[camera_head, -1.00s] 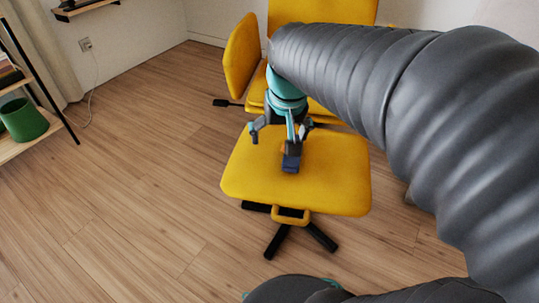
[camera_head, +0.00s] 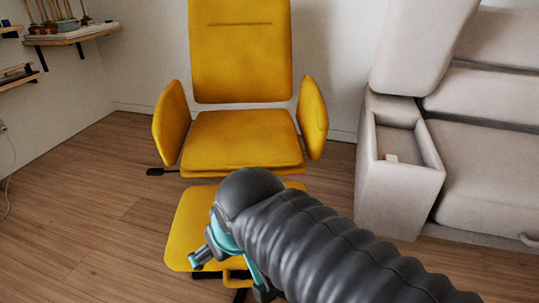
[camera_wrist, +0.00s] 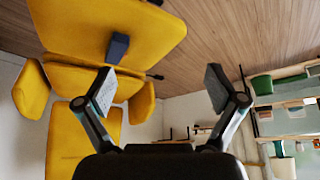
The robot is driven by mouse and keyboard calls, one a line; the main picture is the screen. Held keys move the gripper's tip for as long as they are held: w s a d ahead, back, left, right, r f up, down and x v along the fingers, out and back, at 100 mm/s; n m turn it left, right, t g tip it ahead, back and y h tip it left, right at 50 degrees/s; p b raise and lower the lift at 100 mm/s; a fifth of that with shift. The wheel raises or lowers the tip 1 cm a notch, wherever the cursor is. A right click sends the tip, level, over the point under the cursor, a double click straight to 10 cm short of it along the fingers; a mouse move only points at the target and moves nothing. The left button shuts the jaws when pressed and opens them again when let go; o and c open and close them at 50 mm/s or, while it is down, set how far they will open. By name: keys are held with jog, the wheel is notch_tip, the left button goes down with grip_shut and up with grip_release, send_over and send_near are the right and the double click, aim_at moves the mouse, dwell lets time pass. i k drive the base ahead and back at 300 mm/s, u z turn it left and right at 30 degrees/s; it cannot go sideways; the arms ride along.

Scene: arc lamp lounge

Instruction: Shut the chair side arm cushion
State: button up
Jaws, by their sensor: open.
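The light grey sofa's arm on the chair side (camera_head: 380,185) stands at the right in the head view. Its top is an open compartment (camera_head: 420,140) with a small pale and orange thing in it. The arm cushion (camera_head: 418,50) is raised and tilted up above the back end of this compartment. My gripper (camera_head: 232,272) is over the yellow footstool, left of and apart from the sofa, partly hidden by my arm. In the wrist view my gripper (camera_wrist: 160,88) is open, its two fingers wide apart with nothing between them; the sofa is not visible there.
The yellow chair (camera_head: 240,140) stands behind the yellow footstool (camera_head: 185,225). A dark blue block (camera_wrist: 118,46) lies on the footstool. Shelves (camera_wrist: 285,105) with a green container are at the right in the wrist view. Clear wood floor (camera_head: 335,185) lies between chair and sofa.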

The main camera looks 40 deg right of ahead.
aim_at(419, 40)
jog(key=z, duration=2.6)
jog(key=i, duration=1.6)
jog(key=u, duration=0.5)
